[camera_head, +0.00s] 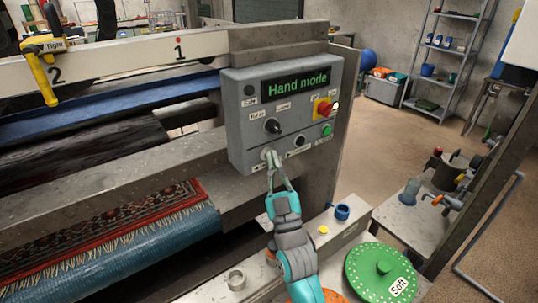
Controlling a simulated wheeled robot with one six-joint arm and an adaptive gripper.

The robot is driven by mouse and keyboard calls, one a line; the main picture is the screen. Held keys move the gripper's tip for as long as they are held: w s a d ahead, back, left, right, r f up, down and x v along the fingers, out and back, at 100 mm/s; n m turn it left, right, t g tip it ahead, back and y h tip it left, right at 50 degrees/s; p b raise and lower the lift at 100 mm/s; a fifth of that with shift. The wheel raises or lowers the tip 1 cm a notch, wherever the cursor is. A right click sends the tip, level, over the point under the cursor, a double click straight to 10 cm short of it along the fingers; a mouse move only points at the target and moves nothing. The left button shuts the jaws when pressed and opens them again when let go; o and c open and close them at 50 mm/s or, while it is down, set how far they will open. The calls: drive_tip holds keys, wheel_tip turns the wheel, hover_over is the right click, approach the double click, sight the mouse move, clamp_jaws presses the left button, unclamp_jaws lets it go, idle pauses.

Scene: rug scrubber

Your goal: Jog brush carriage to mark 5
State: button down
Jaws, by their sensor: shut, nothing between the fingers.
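The grey control panel (238,108) carries a display (296,82) reading "Hand mode". My gripper (270,158) is shut and empty. Its fingertips are at a pale button on the panel's lower left, partly covering it; I cannot tell whether the button is pressed. The panel also has a black knob (272,126), a dark button (299,140), a green button (326,130) and a red stop button (325,107). The pale beam (125,58) bears marks 1 (179,50) and 2 (57,74). A yellow clamp (38,68) labelled "Tight" sits near mark 2. I cannot identify the brush carriage surely.
A side table (395,218) stands at right. Open floor lies behind it.

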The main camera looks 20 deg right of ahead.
drive_tip(key=shift+s+d, duration=0.25)
drive_tip(key=shift+s, duration=0.5)
drive_tip(key=shift+s+d, duration=0.25)
drive_tip(key=shift+s, duration=0.55)
drive_tip(key=shift+s+d, duration=0.3)
drive_tip(key=shift+s, duration=0.5)
drive_tip(key=shift+s+d, duration=0.25)
drive_tip(key=shift+s, duration=0.55)
